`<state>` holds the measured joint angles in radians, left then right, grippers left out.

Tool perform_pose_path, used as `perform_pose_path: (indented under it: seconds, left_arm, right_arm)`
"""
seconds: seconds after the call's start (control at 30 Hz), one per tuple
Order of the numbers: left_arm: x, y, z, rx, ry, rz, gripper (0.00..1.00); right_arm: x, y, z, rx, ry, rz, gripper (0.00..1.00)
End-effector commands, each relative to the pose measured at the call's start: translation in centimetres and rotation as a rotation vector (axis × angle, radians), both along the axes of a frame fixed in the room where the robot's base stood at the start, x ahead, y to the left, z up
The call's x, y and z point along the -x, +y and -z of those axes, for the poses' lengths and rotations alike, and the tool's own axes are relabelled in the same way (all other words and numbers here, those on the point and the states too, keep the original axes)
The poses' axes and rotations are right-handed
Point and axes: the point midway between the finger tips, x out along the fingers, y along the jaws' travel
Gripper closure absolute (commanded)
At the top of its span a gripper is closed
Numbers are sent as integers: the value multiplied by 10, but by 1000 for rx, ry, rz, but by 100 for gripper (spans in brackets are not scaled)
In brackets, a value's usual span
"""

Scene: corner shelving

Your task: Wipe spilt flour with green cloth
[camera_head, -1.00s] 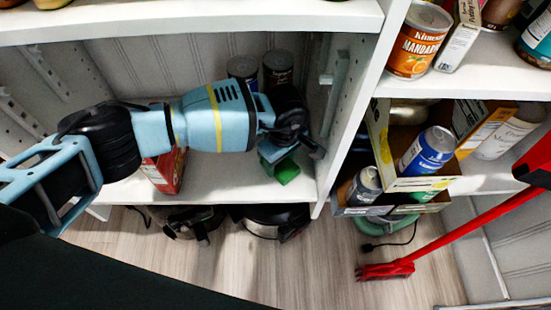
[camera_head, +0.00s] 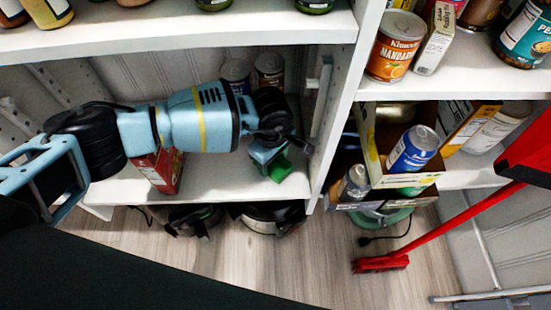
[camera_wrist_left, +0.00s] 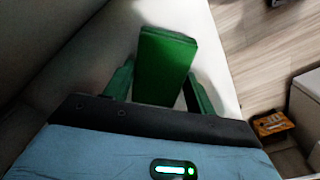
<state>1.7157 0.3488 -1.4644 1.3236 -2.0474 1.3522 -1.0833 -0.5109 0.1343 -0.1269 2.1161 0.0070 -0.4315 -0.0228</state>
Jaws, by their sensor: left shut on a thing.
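A green cloth (camera_head: 278,168), shaped like a small block, is held in my left gripper (camera_head: 270,158) over the lower left shelf (camera_head: 228,180), near its right end. In the left wrist view the cloth (camera_wrist_left: 165,65) sits between the two fingers of the left gripper (camera_wrist_left: 160,88), which is shut on it. I cannot tell whether the cloth touches the shelf. No flour can be made out on the white shelf. My right gripper is not in view.
A red box (camera_head: 160,170) stands on the shelf below my left arm. Two cans (camera_head: 270,70) stand behind the gripper. The upright panel (camera_head: 338,110) is close on the right. Beyond it are an open carton with a blue can (camera_head: 413,150) and a red broom (camera_head: 382,262).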

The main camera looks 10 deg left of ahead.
Motion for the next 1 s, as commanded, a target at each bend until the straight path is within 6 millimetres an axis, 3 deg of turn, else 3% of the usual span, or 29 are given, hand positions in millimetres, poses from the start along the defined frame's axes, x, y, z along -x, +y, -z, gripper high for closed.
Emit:
perform_pose_path:
  seconds: [0.2,0.57,1.0]
  left_arm:
    - [6,20,0,-9,4,-2,63]
    - [8,28,3,-13,7,-2,63]
    - [17,58,6,-14,7,-2,63]
  right_arm:
    - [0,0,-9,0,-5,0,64]
    - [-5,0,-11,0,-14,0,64]
    - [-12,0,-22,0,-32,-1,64]
